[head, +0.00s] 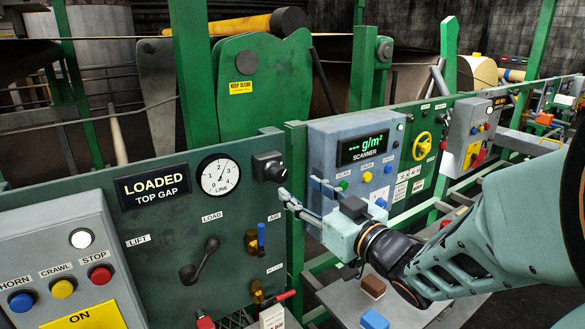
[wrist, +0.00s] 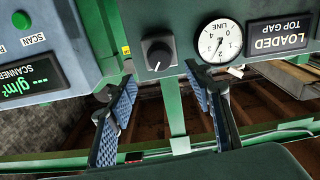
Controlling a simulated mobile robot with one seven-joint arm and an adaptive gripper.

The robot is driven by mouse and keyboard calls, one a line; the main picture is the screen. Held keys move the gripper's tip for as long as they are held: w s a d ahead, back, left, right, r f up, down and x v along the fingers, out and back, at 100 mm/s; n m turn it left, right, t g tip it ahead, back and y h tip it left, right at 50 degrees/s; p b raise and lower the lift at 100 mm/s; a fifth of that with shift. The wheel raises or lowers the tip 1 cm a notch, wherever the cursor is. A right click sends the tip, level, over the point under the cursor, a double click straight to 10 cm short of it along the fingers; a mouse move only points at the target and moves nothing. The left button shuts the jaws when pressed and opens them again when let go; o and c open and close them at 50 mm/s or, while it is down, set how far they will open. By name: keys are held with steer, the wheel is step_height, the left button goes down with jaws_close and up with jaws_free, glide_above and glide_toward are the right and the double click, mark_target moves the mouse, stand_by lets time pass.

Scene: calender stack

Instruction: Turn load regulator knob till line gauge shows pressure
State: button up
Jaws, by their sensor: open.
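The black regulator knob (head: 269,166) sits on a square dark plate on the green panel, right of the line gauge. In the wrist view the knob (wrist: 159,53) shows upside down, with a white mark, ahead of the gap between my fingers. My gripper (head: 298,187) is open and empty, apart from the knob, just right of and below it. In the wrist view its two blue-padded fingers (wrist: 160,82) are spread wide. The white round line gauge (head: 219,174) is also in the wrist view (wrist: 221,41); its thin needle is too small to read surely.
A display (head: 154,187) reads LOADED TOP GAP. Below are a LOAD lever (head: 199,262) and a blue AIR valve handle (head: 261,237). The grey scanner box (head: 330,150) stands close right of my gripper. A green post (head: 295,200) lies between panel and scanner.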

mark_target(282, 176)
steer(key=p+x, duration=0.1)
steer(key=x, duration=0.8)
steer(key=shift+w+a, duration=0.25)
steer(key=shift+w, duration=0.05)
steer(key=shift+c, duration=0.2)
steer(key=c, duration=1.1)
steer(key=shift+m, duration=0.8)
steer(key=o, duration=1.1)
steer(key=shift+o, duration=0.2)
steer(key=shift+s+d, duration=0.1)
